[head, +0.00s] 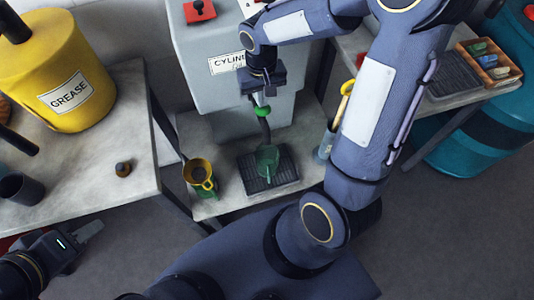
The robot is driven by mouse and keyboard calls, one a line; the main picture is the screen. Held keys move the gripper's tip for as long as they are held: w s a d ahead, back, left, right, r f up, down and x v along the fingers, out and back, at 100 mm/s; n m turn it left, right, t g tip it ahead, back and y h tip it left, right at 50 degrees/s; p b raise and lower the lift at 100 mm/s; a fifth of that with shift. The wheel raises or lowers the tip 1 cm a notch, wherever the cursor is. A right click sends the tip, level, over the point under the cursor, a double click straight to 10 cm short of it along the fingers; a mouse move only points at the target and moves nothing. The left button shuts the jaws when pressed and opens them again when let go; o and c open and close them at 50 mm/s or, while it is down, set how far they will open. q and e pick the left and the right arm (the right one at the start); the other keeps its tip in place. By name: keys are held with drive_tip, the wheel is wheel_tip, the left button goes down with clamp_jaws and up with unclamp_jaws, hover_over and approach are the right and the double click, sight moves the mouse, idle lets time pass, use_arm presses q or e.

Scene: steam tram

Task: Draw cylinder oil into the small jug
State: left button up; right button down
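The grey tank labelled "CYLINDER OIL" (198,45) stands at the back centre. A dark spout (265,130) with a green tap handle (262,111) comes down from its front. A translucent green jug (268,158) stands upright on a black ribbed drip tray (256,184), below the spout. How much oil it holds is not clear. My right gripper (262,97) points down right at the tap handle; its fingers are too small and dark to show whether they grip it. My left gripper (90,232) is low at the left, away from the jug, its finger opening unclear.
A yellow grease drum (60,70) and a small brown knob-like object (123,169) are on the left table. A grey cup (326,147) holding tools stands right, partly behind my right arm.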

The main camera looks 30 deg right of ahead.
drive_tip(key=shift+f+b, duration=1.55)
drive_tip(key=shift+f, duration=0.4)
idle(6.0)
